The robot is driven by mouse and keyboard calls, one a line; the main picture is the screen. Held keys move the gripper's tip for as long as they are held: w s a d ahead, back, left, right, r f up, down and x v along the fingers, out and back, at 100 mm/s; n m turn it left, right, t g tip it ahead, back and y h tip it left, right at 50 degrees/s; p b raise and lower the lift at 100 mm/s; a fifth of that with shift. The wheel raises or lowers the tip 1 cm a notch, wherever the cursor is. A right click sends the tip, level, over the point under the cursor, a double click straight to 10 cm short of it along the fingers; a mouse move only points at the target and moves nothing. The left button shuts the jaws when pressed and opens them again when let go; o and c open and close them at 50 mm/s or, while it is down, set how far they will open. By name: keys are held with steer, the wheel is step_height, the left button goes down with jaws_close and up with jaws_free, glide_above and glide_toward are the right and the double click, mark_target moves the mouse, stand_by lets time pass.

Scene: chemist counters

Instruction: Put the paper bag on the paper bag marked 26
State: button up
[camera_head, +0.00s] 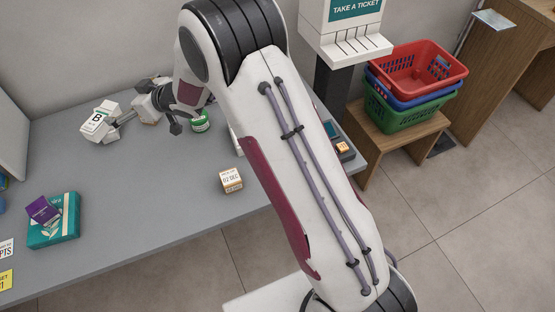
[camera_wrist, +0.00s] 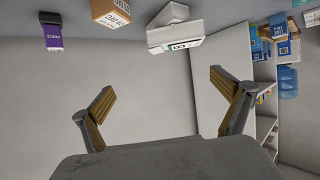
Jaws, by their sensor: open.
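I cannot make out a paper bag or a mark 26 for certain in either view. My gripper (camera_head: 131,106) reaches out over the far part of the grey counter at the left. In the wrist view its two fingers (camera_wrist: 162,88) stand wide apart with nothing between them. A small cardboard-coloured box with a white label (camera_head: 231,180) sits on the counter's right part. A similar box (camera_wrist: 110,12) is cut by the wrist view's top edge.
A green-labelled jar (camera_head: 200,122) stands below my wrist. A teal box (camera_head: 62,232) with a purple packet (camera_head: 42,209) on it lies at the left. A ticket dispenser (camera_head: 345,30) and stacked baskets (camera_head: 412,85) are at the right. The counter's middle (camera_head: 150,190) is clear.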

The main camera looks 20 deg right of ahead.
steer(key=s+d+r+m+t+h, duration=0.1)
steer(key=s+d+r+m+h, duration=0.25)
steer(key=d+r, duration=0.75)
steer(key=s+d+r+m+g+h, duration=0.15)
steer(key=s+d+r+h, duration=0.3)
steer(key=s+d, duration=0.6)
steer(key=s+d+m+g, duration=0.1)
steer(key=s+d+g, duration=0.1)
steer(key=s, duration=1.4)
steer(key=s+d+m+g, duration=0.2)
steer(key=s+d, duration=0.1)
steer(key=s, duration=1.3)
steer(key=shift+f, duration=0.45)
